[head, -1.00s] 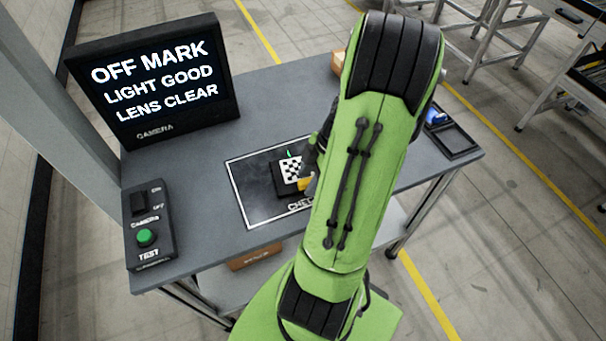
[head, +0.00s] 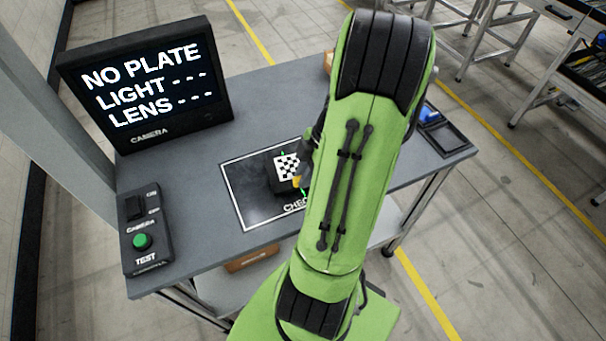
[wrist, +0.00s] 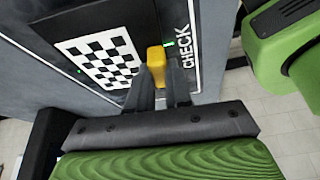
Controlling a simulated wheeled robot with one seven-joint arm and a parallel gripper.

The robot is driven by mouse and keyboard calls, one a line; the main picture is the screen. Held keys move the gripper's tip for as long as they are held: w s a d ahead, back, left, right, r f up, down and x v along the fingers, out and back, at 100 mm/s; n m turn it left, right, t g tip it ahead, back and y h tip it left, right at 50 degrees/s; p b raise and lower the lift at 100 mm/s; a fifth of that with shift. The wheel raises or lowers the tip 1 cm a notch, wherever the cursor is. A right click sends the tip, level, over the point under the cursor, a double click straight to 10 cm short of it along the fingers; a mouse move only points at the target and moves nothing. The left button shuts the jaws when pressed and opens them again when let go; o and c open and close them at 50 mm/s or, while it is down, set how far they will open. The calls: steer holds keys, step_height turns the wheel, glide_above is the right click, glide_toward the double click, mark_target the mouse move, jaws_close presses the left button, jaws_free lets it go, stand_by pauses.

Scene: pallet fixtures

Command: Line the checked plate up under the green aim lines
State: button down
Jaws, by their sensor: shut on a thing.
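The checked plate (head: 288,166), a black-and-white chequered face on a dark block, is over the dark CHECK mat. It also shows in the wrist view (wrist: 100,56), left of the fingers. My gripper (wrist: 158,84) is shut on the plate's yellow grip (wrist: 156,58). In the head view my arm hides most of the gripper. Small bits of green aim line (head: 304,194) show beside the plate; one also shows beside the yellow grip (wrist: 168,44). Most of the lines are hidden. The plate appears slightly raised; contact with the mat cannot be told.
The screen (head: 147,88) reads NO PLATE, with dashes for LIGHT and LENS. A control box (head: 146,228) with a switch and green TEST button stands at the table's left. A black tray (head: 445,138) with a blue item lies at the right. The mat (head: 240,186) has bare room at left.

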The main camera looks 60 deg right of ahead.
steer(key=shift+n, duration=0.7)
steer(key=r+p, duration=0.2)
steer(key=r, duration=0.2)
steer(key=r+p, duration=0.3)
steer(key=r, duration=0.1)
steer(key=shift+a+r, duration=0.2)
steer(key=shift+r, duration=0.2)
step_height(320, 180, down, 10)
steer(key=shift+b, duration=1.1)
steer(key=shift+f, duration=0.1)
steer(key=c, duration=1.1)
jaws_free()
steer(key=shift+g, duration=0.3)
steer(key=shift+o, duration=0.2)
